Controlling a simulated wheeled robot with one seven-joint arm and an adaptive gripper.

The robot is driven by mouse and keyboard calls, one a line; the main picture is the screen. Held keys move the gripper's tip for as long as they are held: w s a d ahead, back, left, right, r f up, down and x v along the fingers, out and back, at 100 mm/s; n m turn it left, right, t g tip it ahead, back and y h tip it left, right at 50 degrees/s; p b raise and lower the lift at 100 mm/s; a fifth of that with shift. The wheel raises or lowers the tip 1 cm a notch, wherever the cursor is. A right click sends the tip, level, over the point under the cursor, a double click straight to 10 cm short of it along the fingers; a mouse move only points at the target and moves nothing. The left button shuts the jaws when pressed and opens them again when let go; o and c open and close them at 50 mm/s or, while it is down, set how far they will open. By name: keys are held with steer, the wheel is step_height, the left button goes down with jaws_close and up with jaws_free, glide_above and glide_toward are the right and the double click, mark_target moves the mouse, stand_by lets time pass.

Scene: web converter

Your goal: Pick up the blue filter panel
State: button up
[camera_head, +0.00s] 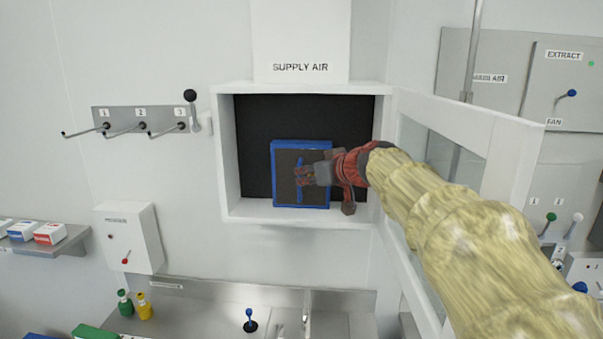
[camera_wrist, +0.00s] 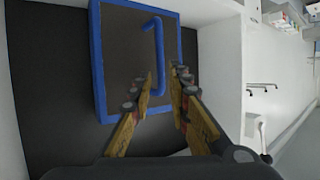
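The blue filter panel (camera_head: 285,165) stands upright inside the white supply air box, against its dark back. It has a blue frame, a dark face and a blue handle (camera_wrist: 155,48) down its middle. My gripper (camera_head: 305,175) reaches in from the right, in front of the panel. In the wrist view the fingers (camera_wrist: 162,78) are apart, one on each side of the handle's lower part. A gap shows between the fingers and the handle, so it does not look gripped. The right part of the panel is partly hidden by my gripper in the head view.
A hook rack (camera_head: 140,113) hangs at the left. A metal counter (camera_head: 200,322) lies below.

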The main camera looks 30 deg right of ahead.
mark_target(300, 197)
steer(key=p+x, duration=0.1)
steer(key=x, duration=0.4)
steer(key=shift+w+f+p, duration=0.1)
steer(key=shift+p, duration=0.3)
steer(key=shift+s, duration=0.25)
steer(key=shift+c, duration=0.2)
steer(key=shift+w, duration=0.15)
steer(key=c, duration=0.4)
jaws_close()
